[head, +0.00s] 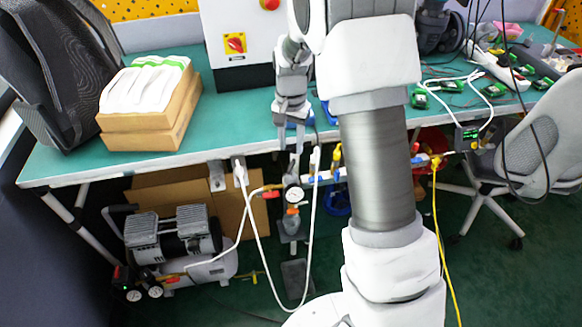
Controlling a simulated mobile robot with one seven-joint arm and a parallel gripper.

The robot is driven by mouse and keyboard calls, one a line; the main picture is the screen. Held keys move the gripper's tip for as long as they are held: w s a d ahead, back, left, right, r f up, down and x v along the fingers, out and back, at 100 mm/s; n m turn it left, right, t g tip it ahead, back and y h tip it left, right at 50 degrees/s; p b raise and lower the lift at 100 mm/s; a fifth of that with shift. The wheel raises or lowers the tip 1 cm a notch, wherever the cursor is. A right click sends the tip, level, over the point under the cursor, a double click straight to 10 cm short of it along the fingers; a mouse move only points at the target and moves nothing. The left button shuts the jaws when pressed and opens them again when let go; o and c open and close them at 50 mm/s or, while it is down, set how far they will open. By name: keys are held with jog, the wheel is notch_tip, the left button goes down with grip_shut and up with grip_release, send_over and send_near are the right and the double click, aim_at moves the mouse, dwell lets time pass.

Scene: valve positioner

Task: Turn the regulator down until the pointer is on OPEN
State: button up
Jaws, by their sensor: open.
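A regulator with a small round white gauge (294,195) hangs below the front edge of the table, on the air piping. An orange part and a clear bowl show under the gauge. The pointer and any OPEN mark are too small to read. My gripper (291,160) reaches down past the table edge, just above the gauge, with its fingers apart. I cannot tell whether a finger touches the regulator. The gripper partly hides the top of the regulator.
The green table (240,147) holds cardboard boxes (160,130), a white cabinet (240,40) and electronics. A compressor (178,250) stands underneath. White hoses (249,225) hang beside the regulator. A grey chair (540,150) stands at the right.

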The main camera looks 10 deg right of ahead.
aim_at(291, 165)
notch_tip(291, 165, down, 8)
jog(key=shift+f+b, duration=0.2)
jog(key=shift+b, duration=0.6)
grip_shut()
